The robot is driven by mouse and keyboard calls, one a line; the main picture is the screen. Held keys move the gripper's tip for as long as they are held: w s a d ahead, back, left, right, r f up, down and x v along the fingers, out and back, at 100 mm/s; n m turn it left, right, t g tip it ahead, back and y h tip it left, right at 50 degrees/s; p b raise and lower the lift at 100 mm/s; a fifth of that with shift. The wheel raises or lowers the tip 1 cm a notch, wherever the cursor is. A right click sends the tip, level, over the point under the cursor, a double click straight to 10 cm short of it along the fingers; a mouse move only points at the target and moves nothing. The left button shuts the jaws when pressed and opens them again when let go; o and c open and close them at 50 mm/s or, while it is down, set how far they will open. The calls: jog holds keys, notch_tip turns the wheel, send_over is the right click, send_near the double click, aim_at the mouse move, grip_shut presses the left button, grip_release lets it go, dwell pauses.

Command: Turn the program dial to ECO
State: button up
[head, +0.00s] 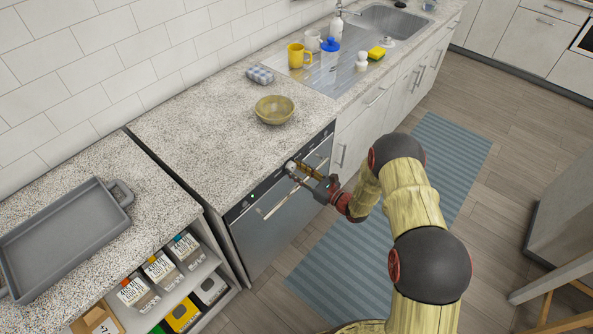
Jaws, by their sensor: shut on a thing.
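A dishwasher (265,236) with a grey front and a dark control strip (252,198) stands under the speckled worktop. A small pale program dial (290,166) is on the strip, partly hidden by my gripper (295,170). My gripper reaches in from the right and is shut on the dial. The dial's markings, including ECO, are too small to read, so I cannot tell its setting.
The dishwasher handle (278,204) runs just below my gripper. A bowl (274,110) sits on the worktop above. A grey tray (62,238) lies at left. A blue striped rug (440,160) covers the floor in front.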

dwell(0.3)
jog(key=o, duration=1.1)
jog(key=shift+o, duration=0.2)
jog(key=v, duration=1.2)
